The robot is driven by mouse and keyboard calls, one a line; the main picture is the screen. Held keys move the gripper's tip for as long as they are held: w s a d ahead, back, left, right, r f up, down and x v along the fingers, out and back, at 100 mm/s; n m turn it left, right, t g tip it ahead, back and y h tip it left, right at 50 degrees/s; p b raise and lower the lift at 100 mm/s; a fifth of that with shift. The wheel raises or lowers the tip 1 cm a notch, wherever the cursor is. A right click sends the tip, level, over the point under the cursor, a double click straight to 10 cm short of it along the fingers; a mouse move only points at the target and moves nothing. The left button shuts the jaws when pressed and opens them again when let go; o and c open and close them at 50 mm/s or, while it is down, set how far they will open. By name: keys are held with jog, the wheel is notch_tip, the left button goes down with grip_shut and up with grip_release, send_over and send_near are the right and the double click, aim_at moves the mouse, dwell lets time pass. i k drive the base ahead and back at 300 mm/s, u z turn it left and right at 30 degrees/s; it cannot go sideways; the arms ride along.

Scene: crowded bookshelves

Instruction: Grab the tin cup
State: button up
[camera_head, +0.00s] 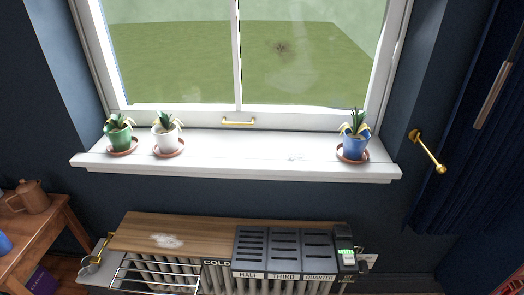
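A small round silvery thing (90,263) shows at the left end of the radiator, by a brass fitting; I cannot tell whether it is the tin cup or part of the radiator. A brown, copper-like pot or jug (32,195) stands on the wooden table at the left. A blue rounded thing (4,243) is cut off by the left edge of the picture. No other thing that looks like a tin cup is clear. My gripper is not in view.
The radiator has a wooden top (200,232), a wire rack (155,277) and dark slotted boxes (285,250). A white windowsill (240,146) above holds green, white and blue plant pots. A brass bar (428,152) juts from the right wall beside a dark curtain.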

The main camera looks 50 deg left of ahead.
aim_at(92, 269)
jog(key=u, duration=0.25)
jog(key=i, duration=0.35)
jog(key=u, duration=3.8)
jog(key=i, duration=0.8)
jog(key=u, duration=0.25)
